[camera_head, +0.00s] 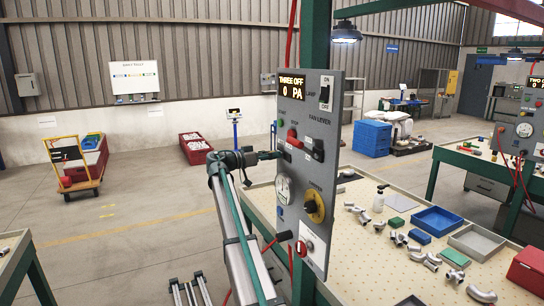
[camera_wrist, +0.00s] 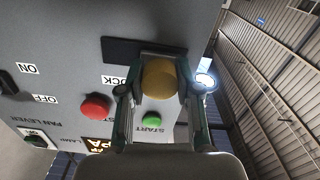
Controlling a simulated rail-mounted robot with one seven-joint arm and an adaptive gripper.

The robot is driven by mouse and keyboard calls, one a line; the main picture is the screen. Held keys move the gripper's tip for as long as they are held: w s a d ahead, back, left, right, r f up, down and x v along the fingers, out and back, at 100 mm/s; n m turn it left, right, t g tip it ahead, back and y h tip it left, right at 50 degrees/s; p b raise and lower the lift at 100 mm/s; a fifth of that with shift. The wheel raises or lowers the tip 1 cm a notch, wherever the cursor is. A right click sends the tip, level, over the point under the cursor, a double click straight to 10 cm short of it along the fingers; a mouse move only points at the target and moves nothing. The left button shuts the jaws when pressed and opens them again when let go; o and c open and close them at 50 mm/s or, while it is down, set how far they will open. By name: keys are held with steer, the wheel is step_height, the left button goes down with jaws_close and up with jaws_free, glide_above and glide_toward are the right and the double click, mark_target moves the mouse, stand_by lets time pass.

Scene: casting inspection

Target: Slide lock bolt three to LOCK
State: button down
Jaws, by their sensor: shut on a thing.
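The control panel marked THREE (camera_head: 322,180) stands upright at the workbench's left end. My gripper (camera_head: 276,156) reaches its left edge, below the green START button (camera_head: 282,123). The bolt's knob is hidden behind the gripper in the head view. In the wrist view, turned upside down, my gripper (camera_wrist: 160,100) is shut on the round brass-coloured bolt knob (camera_wrist: 158,78), one finger on each side. The knob stands before a dark plate (camera_wrist: 120,50), nearer its right end there. A LOCK label (camera_wrist: 117,80), partly covered by a finger, is left of the knob.
A red STOP button (camera_wrist: 95,106) and the green START button (camera_wrist: 152,119) are close to my fingers. The panel also has a gauge (camera_head: 284,189) and a yellow dial (camera_head: 315,205). Floor left of the panel is open. Pipe fittings and trays (camera_head: 437,219) lie on the bench.

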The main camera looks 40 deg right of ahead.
mark_target(286, 156)
steer(key=s+b, duration=0.1)
steer(key=s, duration=0.1)
steer(key=s+b, duration=0.1)
steer(key=s, duration=0.1)
steer(key=shift+a+f+b, duration=0.15)
steer(key=shift+a+b, duration=0.25)
steer(key=c, duration=0.8)
jaws_free()
steer(key=shift+s, duration=0.1)
steer(key=shift+o, duration=0.2)
steer(key=shift+a, duration=0.1)
steer(key=v, duration=1.2)
